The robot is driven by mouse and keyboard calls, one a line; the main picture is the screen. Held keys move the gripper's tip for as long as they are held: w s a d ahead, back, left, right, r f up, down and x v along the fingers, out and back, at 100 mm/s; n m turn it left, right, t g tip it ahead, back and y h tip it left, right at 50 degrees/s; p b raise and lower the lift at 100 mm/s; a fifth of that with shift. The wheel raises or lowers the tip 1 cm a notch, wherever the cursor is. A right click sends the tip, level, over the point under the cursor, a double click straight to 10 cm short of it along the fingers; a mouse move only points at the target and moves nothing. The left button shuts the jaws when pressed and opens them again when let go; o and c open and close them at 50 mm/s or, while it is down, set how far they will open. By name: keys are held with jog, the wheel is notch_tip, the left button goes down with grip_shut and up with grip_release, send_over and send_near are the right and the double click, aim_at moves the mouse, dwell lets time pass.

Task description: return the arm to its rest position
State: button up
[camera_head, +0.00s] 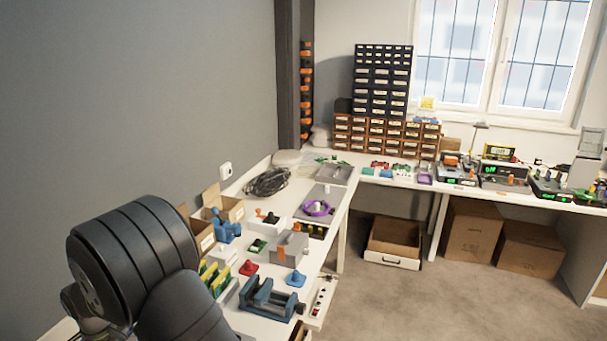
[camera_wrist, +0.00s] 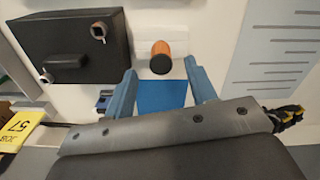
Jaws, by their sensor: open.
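In the wrist view the two blue fingers of my gripper (camera_wrist: 160,80) stand well apart, with nothing held between them. Just beyond the fingertips is an orange cylinder with a dark end (camera_wrist: 161,49). A flat blue patch (camera_wrist: 162,97) shows between the fingers. In the head view a thick dark part of my arm fills the lower left; my gripper is hidden there.
The white bench (camera_head: 338,222) carries a blue vise (camera_head: 268,298), a grey box (camera_head: 290,246), a purple ring (camera_head: 319,208) and a coiled black cable (camera_head: 267,182). A dark box (camera_wrist: 72,46) and a yellow tag (camera_wrist: 18,126) are left of the fingers. The floor (camera_head: 425,295) has open room.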

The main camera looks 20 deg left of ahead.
notch_tip(320, 180, up, 11)
notch_tip(320, 180, down, 17)
jog(key=shift+d+f, duration=0.1)
jog(key=shift+f, duration=0.05)
notch_tip(320, 180, up, 7)
jog(key=shift+r, duration=0.8)
notch_tip(320, 180, down, 8)
jog(key=shift+r, duration=0.15)
notch_tip(320, 180, up, 12)
dwell(0.4)
dwell(1.0)
